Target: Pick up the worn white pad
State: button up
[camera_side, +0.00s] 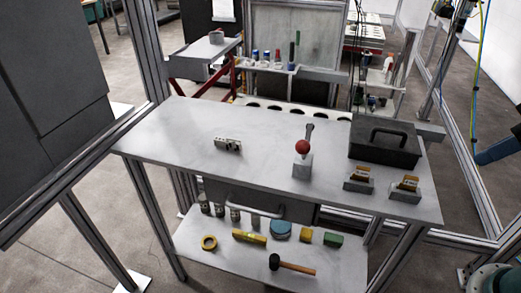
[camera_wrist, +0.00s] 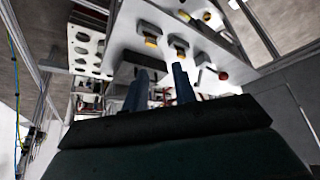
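A small whitish block with dark marks (camera_side: 228,145) lies on the left-middle of the grey tabletop (camera_side: 180,130) in the side view. It may be the worn white pad, but it is too small to be sure. I cannot make it out in the wrist view. My gripper (camera_wrist: 160,70) shows in the wrist view with its two blue-grey fingers apart and nothing visible between them. It is away from the tabletop. In the side view my gripper cannot be clearly made out; only a blue part of my arm shows at the right edge.
A red-ball lever (camera_side: 302,147), a black handled box (camera_side: 384,142) and two orange-topped holders (camera_side: 358,180) stand on the table's right half. A lower shelf (camera_side: 215,262) holds bottles, a mallet (camera_side: 290,265) and blocks. The tabletop around the whitish block is clear. Frame posts surround the table.

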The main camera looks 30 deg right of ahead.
jog(key=shift+w, duration=0.1)
jog(key=w+a+r+n, duration=0.1)
jog(key=w+a, duration=0.2)
jog(key=w, duration=0.5)
jog(key=w+a+r+n+y, duration=0.1)
jog(key=w+a+n, duration=0.15)
jog(key=w, duration=0.45)
jog(key=w+a+r+n, duration=0.1)
jog(key=w+a+r, duration=0.15)
jog(key=w, duration=0.55)
jog(key=w+a+f+n+y, duration=0.1)
jog(key=w+a+f+n, duration=0.1)
jog(key=w+a+f, duration=0.45)
jog(key=n+y, duration=0.1)
jog(key=n, duration=0.1)
send_near(226, 140)
jog(key=v, duration=0.4)
jog(key=shift+s+r, duration=0.1)
jog(key=shift+s, duration=0.05)
jog(key=shift+x, duration=4.3)
